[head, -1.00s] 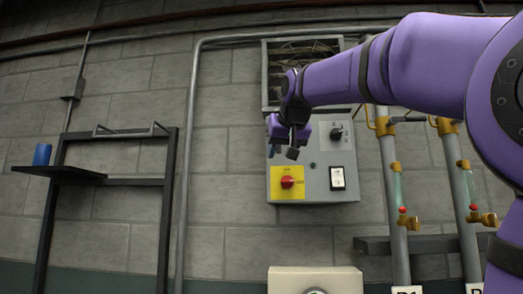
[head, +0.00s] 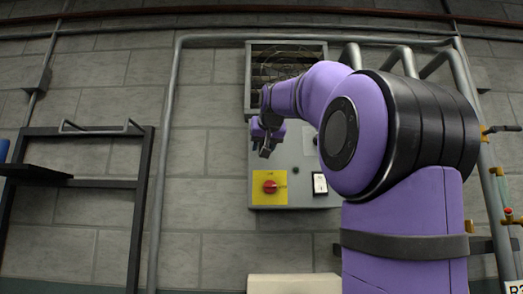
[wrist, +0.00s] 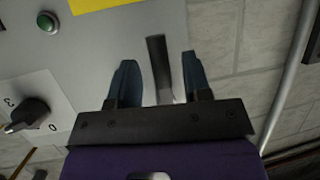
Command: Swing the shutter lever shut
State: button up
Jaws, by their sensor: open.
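The shutter lever shows in the wrist view as a black handle (wrist: 157,58) on a pale metal stem, near the edge of the grey control box (wrist: 95,55). My gripper (wrist: 158,66) is open, with one dark blue finger on each side of the handle and a visible gap on both sides. The fingers do not appear to touch it. In the head view my gripper (head: 264,150) is in front of the left part of the grey box (head: 292,158), above the yellow plate. The lever cannot be made out clearly there, and the lever's base is hidden behind my gripper.
The wrist view shows a green button (wrist: 47,22) and a black knob (wrist: 28,114). A louvred vent (head: 285,62) is above. A black rack (head: 90,183) stands left.

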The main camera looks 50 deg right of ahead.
jog(key=shift+x, duration=1.15)
grip_shut()
